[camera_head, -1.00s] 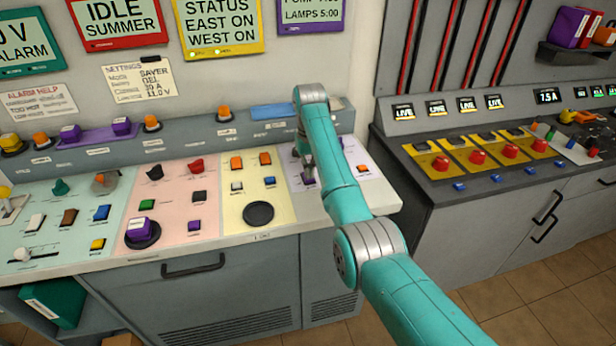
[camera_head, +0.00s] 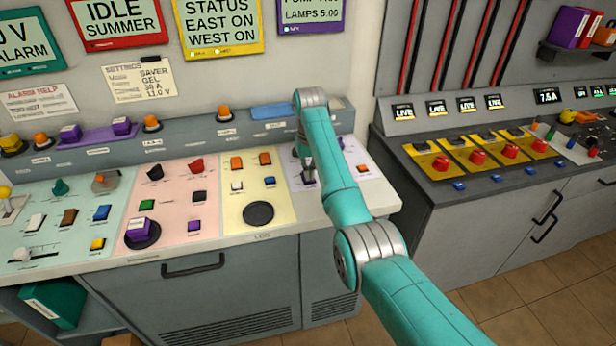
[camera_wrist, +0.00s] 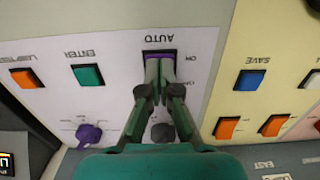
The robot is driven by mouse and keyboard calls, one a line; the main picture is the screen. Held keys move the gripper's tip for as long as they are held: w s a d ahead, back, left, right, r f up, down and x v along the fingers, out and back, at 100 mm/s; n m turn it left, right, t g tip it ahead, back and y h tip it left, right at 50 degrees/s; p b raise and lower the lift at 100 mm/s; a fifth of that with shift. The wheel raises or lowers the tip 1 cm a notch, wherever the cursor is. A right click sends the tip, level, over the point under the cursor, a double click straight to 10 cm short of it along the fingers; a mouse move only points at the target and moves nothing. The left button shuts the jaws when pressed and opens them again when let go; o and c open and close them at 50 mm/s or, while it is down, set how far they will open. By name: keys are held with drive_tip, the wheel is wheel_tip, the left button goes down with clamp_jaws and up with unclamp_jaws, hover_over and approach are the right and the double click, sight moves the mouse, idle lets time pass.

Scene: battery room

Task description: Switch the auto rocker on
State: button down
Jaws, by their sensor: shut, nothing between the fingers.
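The auto rocker (camera_wrist: 153,53) is a purple switch in a dark frame on a pale panel. Its AUTO label and ON mark read upside down in the wrist view. My gripper (camera_wrist: 160,75) is shut and empty, with its fingertips right at the rocker and covering part of it. I cannot tell whether they touch it or which way the rocker is tilted. In the head view my gripper (camera_head: 308,178) points down at the lilac panel at the right end of the console, and my arm hides part of that panel.
Near the rocker are a green ENTER button (camera_wrist: 87,75), an orange button (camera_wrist: 27,78), a purple knob (camera_wrist: 89,136) and a blue SAVE button (camera_wrist: 249,80). In the head view, a second bench (camera_head: 480,200) with several red knobs stands to the right.

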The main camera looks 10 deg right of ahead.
drive_tip(key=shift+r, duration=3.45)
drive_tip(key=shift+s, duration=0.1)
